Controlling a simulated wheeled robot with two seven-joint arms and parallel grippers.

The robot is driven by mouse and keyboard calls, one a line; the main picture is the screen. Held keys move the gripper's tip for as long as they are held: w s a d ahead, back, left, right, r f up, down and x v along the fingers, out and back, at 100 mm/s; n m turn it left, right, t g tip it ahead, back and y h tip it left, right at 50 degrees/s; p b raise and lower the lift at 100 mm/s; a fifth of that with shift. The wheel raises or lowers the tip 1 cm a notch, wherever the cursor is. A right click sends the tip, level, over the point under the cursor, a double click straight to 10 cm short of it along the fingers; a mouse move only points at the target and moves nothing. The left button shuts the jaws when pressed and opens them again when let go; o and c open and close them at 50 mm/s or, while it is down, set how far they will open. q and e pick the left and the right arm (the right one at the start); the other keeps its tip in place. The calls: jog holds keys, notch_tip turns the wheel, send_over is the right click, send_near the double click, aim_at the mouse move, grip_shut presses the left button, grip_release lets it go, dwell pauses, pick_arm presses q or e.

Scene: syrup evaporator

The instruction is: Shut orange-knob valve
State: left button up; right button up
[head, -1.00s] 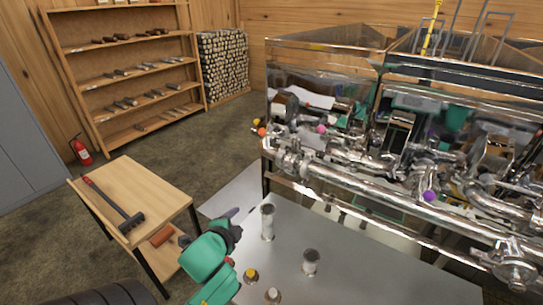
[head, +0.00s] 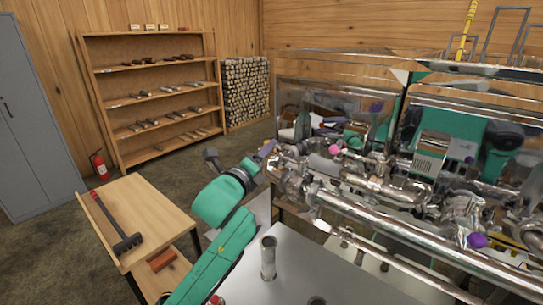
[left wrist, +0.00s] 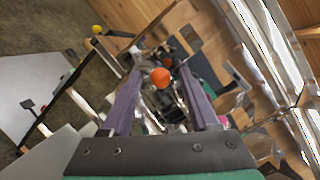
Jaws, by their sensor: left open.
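The orange knob (left wrist: 160,77) shows in the left wrist view, between the two purple fingers of my left gripper (left wrist: 161,72). The fingers stand apart, and I cannot tell whether either touches the knob. In the head view my left gripper (head: 267,152) is at the left end of the shiny pipework (head: 295,185). The orange knob is not visible there; the gripper seems to cover it. My right gripper is not in view.
A pink knob (head: 334,149) and a purple knob (head: 477,240) sit along the pipework. A yellow knob (left wrist: 97,29) shows in the left wrist view. A metal cylinder (head: 268,258) stands on the steel table (head: 350,280). A wooden table (head: 155,212) holds a red-handled tool (head: 110,218).

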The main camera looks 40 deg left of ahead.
pick_arm(q)
jog(key=x, duration=0.2)
jog(key=p+x, duration=0.1)
jog(key=x, duration=0.1)
jog(key=shift+a+r, duration=0.2)
jog(key=shift+r, duration=0.05)
jog(key=shift+w+f, duration=0.15)
jog(key=shift+w, duration=0.15)
jog(key=shift+s, duration=0.1)
grip_shut()
dwell(0.7)
